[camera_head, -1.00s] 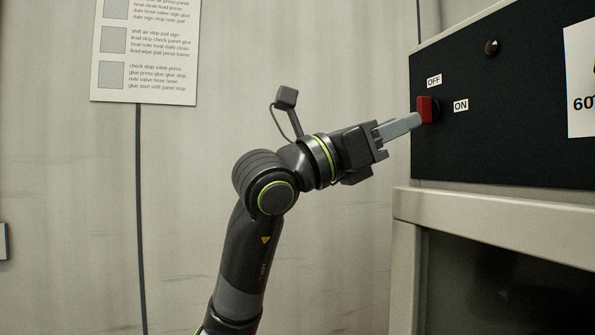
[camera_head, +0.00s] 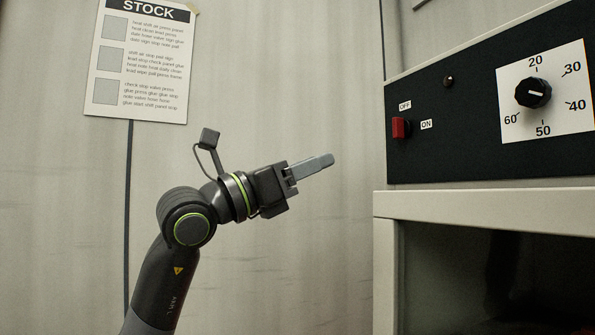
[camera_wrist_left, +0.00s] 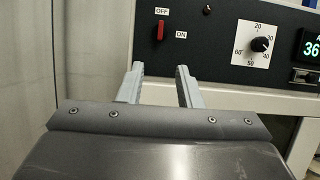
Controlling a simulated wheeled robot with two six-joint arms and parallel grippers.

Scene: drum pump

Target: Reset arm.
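My left gripper (camera_head: 322,162) is in free air to the left of the dark control panel (camera_head: 460,160), clear of it. The left wrist view shows its two grey fingers spread with an empty gap between them (camera_wrist_left: 159,70). A red switch lever (camera_head: 400,128) is on the panel's left part, below the OFF label and left of the ON label. In the left wrist view the lever (camera_wrist_left: 160,31) stands upright, beyond and above the fingertips. My right gripper is in neither view.
A black dial knob (camera_head: 533,92) sits on a white numbered plate, with a small dark knob (camera_head: 448,81) to its left. A pale ledge (camera_head: 480,203) juts out below the panel. A STOCK sheet (camera_head: 140,62) hangs on the back wall. In the wrist view a lit display (camera_wrist_left: 312,50) shows at right.

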